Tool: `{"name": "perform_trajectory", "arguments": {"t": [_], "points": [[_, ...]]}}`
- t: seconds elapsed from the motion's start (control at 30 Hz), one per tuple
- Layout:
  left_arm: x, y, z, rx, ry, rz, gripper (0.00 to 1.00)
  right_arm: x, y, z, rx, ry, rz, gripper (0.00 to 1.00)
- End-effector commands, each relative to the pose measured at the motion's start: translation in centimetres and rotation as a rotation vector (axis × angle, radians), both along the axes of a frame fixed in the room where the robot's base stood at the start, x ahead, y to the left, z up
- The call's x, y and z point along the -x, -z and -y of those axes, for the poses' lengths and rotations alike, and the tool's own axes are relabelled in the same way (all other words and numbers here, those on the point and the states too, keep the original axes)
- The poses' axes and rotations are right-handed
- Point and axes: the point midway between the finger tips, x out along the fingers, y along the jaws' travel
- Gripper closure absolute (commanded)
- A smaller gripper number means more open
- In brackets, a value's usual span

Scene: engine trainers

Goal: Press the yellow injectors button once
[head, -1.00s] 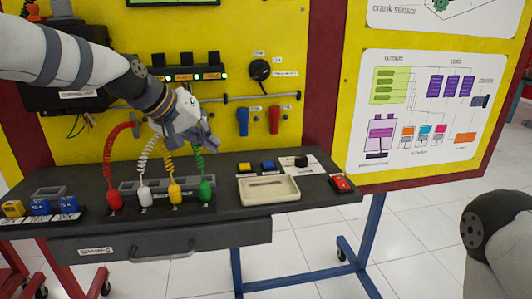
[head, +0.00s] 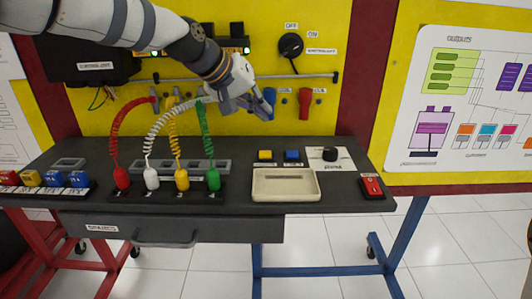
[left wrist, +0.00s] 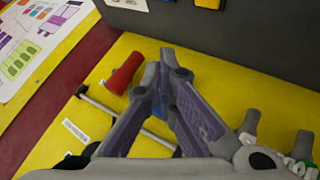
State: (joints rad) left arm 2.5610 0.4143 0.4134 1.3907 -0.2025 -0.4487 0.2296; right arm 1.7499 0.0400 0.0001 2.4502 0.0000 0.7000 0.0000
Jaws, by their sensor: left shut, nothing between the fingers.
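The yellow button (head: 265,155) sits on the dark bench top in the head view, just left of a blue button (head: 292,155) and behind a cream tray. A yellow piece at the top edge of the left wrist view (left wrist: 208,3) looks like the same button, cut off. My left gripper (head: 262,108) is shut and empty, above and behind the yellow button and apart from it. Its fingers meet in the left wrist view (left wrist: 163,65) and partly cover the blue hanging connector (head: 269,97). My right gripper is out of view.
A cream tray (head: 286,186) is in front of the buttons. A black knob (head: 330,154) and red switch (head: 371,186) are to the right. Coiled cables with coloured plugs (head: 182,180) stand left. A red connector (head: 305,103) and rail (head: 320,76) are on the yellow panel behind.

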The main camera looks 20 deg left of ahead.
Motion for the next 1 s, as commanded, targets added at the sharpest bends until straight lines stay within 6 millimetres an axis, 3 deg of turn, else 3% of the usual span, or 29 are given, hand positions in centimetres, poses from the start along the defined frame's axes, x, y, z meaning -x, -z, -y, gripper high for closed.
{"name": "perform_trajectory", "arguments": {"t": [0.1,0.4,1.0], "points": [[0.0,2.5,0.0,-0.001,0.001,-0.011,1.0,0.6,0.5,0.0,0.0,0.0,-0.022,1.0],[0.0,6.2,0.0,-0.001,0.001,-0.006,1.0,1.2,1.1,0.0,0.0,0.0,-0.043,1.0],[0.0,7.0,0.0,-0.001,0.001,-0.003,1.0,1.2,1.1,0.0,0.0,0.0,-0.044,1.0]]}}
